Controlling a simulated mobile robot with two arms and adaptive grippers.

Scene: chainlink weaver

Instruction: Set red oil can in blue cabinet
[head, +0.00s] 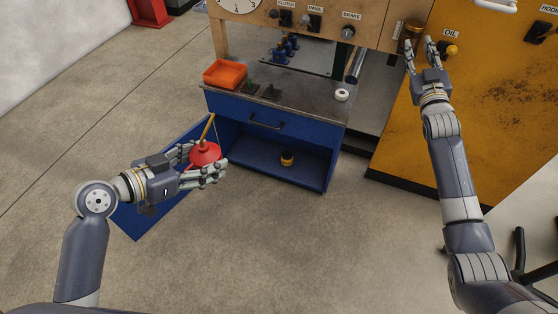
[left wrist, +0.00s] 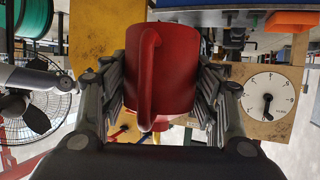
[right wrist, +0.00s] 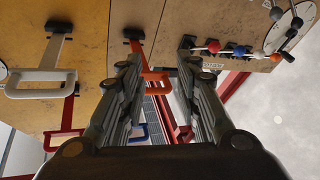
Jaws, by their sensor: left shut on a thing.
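The red oil can (head: 205,153), with a thin yellowish spout pointing up, is held in my left gripper (head: 205,162) in the head view. Its red body and handle fill the middle of the left wrist view (left wrist: 172,70), between the fingers. The blue cabinet (head: 236,134) stands just beyond and to the right of the can, under a worktop. Its door (head: 145,213) is swung open to the left, partly behind my left gripper. A small dark and yellow item (head: 287,158) sits inside the cabinet. My right gripper (head: 421,48) is raised at the right, open and empty.
The worktop (head: 312,105) carries an orange bin (head: 225,73) and a white roll (head: 342,95). A blue drawer front with a handle (head: 266,124) lies above the cabinet opening. A yellow machine panel (head: 495,110) stands at the right. The floor in front is clear.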

